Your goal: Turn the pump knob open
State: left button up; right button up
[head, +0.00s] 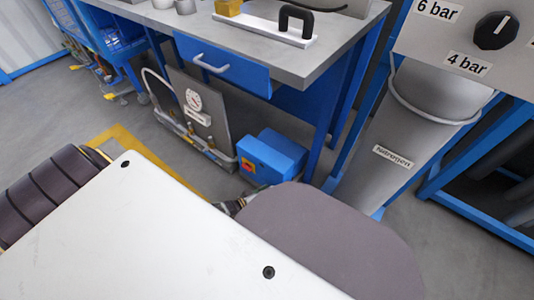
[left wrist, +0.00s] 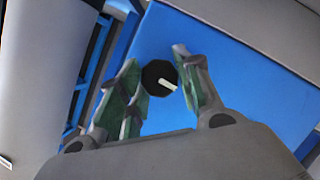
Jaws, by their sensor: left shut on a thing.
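In the left wrist view a black knob (left wrist: 154,82) with a white pointer sits on a flat blue face (left wrist: 225,62). The pointer is aimed down and to the right. My left gripper (left wrist: 157,78) has its green-padded fingers on both sides of the knob and is shut on it. My arm hides most of the left gripper there; only a small part shows by the box. My right gripper is not in view.
A grey nitrogen cylinder (head: 400,135) is at right, below a panel with a black dial (head: 496,31) marked 4 and 6 bar.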

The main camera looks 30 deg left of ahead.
pick_arm(q)
jog(key=shift+f+n, duration=0.1)
jog(key=shift+n, duration=0.2)
dwell(0.4)
jog(key=o, duration=1)
jog(key=shift+o, duration=0.2)
jog(key=shift+s+a, duration=0.1)
jog(key=shift+s, duration=0.05)
jog(key=v, duration=1.1)
jog(key=shift+s+a, duration=0.25)
jog(key=shift+s, duration=0.1)
